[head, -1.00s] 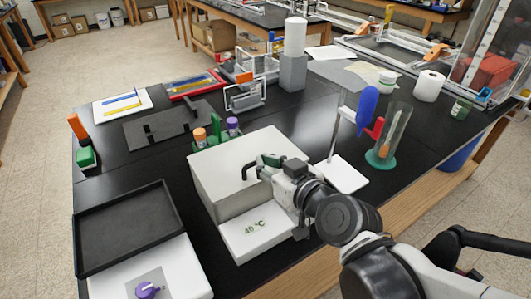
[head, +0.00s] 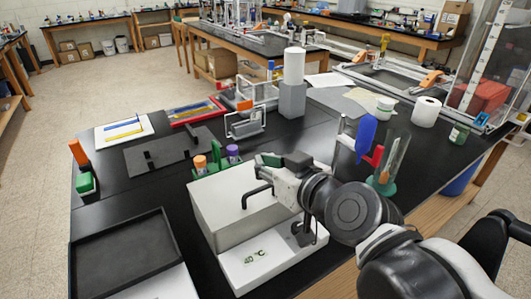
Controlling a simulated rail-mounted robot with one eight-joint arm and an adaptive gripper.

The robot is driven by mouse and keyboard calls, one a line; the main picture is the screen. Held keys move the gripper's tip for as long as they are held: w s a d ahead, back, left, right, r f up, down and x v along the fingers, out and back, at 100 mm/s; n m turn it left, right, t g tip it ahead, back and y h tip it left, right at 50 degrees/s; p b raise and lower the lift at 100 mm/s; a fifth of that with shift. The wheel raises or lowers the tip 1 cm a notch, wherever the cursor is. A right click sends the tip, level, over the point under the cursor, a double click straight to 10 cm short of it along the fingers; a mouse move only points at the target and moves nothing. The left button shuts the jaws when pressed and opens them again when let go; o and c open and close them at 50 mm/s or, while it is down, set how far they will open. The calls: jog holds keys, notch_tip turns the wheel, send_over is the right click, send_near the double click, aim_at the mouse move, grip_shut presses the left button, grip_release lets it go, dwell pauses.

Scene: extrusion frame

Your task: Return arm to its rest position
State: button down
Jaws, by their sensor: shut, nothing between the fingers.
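My gripper (head: 272,159) is above the back right part of a white box with a grey front (head: 220,225) on the black bench. Its dark and green fingertips point left, and it looks shut and empty. My arm reaches in from the lower right. A black handle (head: 257,192) stands on the box's top, just below and left of the gripper, and appears apart from it. The box's white front base bears a "40 °C" label (head: 256,257). My wrist hides the right side of the box.
A rack with orange- and purple-capped tubes (head: 216,163) stands behind the box. A clear cylinder on a green base (head: 392,160) and a blue object (head: 366,132) stand close behind my wrist. A black tray (head: 125,255) lies at front left. A grey block (head: 292,100) stands further back.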

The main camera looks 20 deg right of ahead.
jog(key=shift+r, duration=1)
jog(key=s+d+f+m+g+h, duration=0.2)
jog(key=s+d+f+g, duration=0.3)
jog(key=f, duration=0.5)
jog(key=shift+s+m+g+h, duration=0.3)
jog(key=shift+s+g+h, duration=0.4)
jog(key=shift+g, duration=0.5)
jog(key=shift+w, duration=0.15)
